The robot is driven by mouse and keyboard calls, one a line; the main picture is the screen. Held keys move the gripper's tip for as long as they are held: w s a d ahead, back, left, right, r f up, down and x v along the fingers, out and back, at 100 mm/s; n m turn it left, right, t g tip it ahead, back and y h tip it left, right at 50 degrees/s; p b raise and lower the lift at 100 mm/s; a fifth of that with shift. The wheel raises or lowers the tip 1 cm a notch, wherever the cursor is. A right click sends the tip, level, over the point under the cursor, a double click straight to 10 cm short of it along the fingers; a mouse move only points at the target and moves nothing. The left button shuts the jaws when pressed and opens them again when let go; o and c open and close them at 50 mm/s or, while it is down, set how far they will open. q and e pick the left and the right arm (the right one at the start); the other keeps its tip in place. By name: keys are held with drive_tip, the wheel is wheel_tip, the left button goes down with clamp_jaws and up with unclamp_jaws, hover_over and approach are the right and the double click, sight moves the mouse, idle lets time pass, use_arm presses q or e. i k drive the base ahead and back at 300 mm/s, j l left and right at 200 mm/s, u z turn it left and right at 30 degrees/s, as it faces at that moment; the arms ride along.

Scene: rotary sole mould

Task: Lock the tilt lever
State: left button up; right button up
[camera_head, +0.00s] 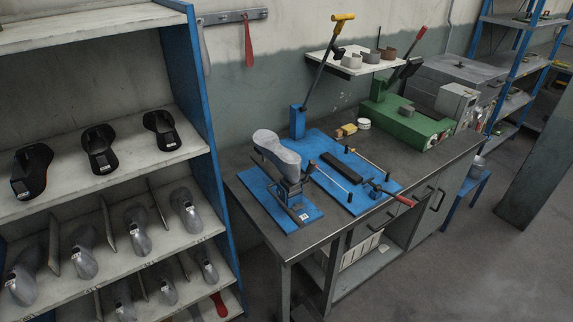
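A grey sole-shaped mould (276,148) sits tilted on a metal mount (290,186) at the left end of a blue base plate (262,192) on the workbench. A lever with a red handle (398,197) lies at the plate's front right. A tall dark lever with a yellow handle (342,17) rises from a blue post (298,122) behind. I cannot tell which of these is the tilt lever, or whether it is locked. Neither gripper is in view.
Shelves (90,190) with dark soles and grey lasts stand left of the workbench (445,160). A green machine (405,122) with a dark red-tipped lever stands at the bench's back right. A small shelf (345,68) hangs above. The floor (480,260) at front right is clear.

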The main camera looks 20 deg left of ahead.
sight(309, 170)
drive_tip(key=i+j+z, duration=0.15)
drive_tip(key=j, duration=0.6)
drive_tip(key=j+z, duration=0.1)
drive_tip(key=j, duration=0.7)
drive_tip(key=i, duration=0.05)
